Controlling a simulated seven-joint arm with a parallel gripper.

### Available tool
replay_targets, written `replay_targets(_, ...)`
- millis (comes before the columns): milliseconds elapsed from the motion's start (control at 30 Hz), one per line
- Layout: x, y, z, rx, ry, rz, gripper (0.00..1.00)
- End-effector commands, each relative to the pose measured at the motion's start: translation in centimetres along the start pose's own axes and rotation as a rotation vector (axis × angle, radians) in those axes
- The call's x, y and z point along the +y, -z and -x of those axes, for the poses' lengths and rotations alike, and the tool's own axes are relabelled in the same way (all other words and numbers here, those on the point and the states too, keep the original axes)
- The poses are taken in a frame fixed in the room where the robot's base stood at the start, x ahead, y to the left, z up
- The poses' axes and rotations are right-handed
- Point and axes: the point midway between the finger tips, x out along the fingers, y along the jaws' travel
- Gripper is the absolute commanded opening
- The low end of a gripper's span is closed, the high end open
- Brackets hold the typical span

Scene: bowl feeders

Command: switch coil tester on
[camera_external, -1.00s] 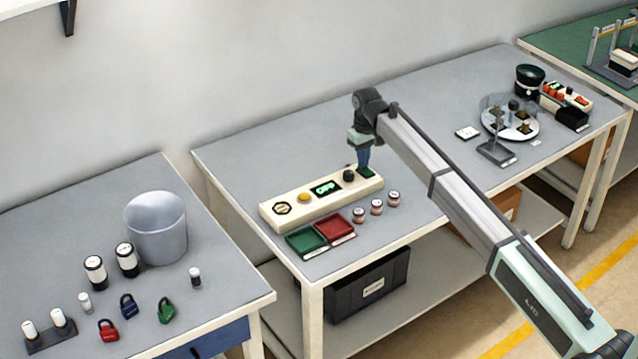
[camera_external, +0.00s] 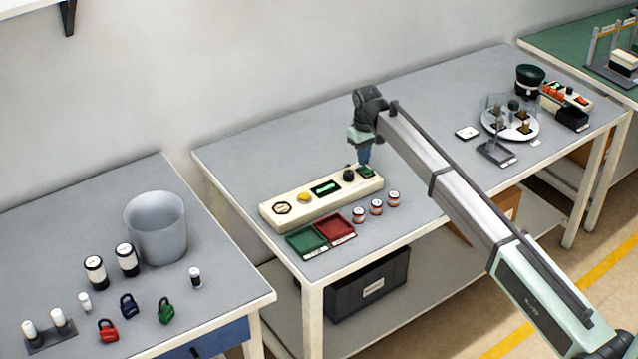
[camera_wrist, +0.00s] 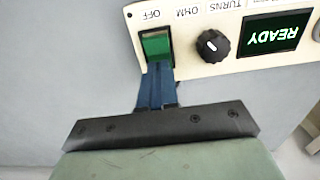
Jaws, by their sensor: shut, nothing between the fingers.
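The coil tester (camera_external: 325,203) is a long cream panel on the middle table. It has a yellow button (camera_external: 304,198), a display (camera_external: 326,188), a black knob (camera_external: 349,175) and a green rocker switch (camera_external: 366,172) at its right end. In the wrist view the display (camera_wrist: 270,34) reads READY upside down, the knob (camera_wrist: 212,46) stands by OHM and TURNS labels, and the green switch (camera_wrist: 154,45) sits by an OFF label. My gripper (camera_wrist: 157,72) is shut and empty, its blue fingertips at the switch's near edge; I cannot tell whether they touch it.
A green tray (camera_external: 306,240) and a red tray (camera_external: 335,228) lie in front of the tester, with several small coils (camera_external: 376,207) beside them. The table behind the tester is clear.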

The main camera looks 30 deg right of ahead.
Motion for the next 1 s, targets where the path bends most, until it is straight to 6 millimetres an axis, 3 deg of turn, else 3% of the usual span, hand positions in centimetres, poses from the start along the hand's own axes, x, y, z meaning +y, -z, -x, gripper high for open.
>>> replay_targets(800,0.0,0.1,5.3,0.001,0.000,0.000,0.00)
replay_targets(1000,0.0,0.0,5.7,0.000,0.000,0.000,0.00)
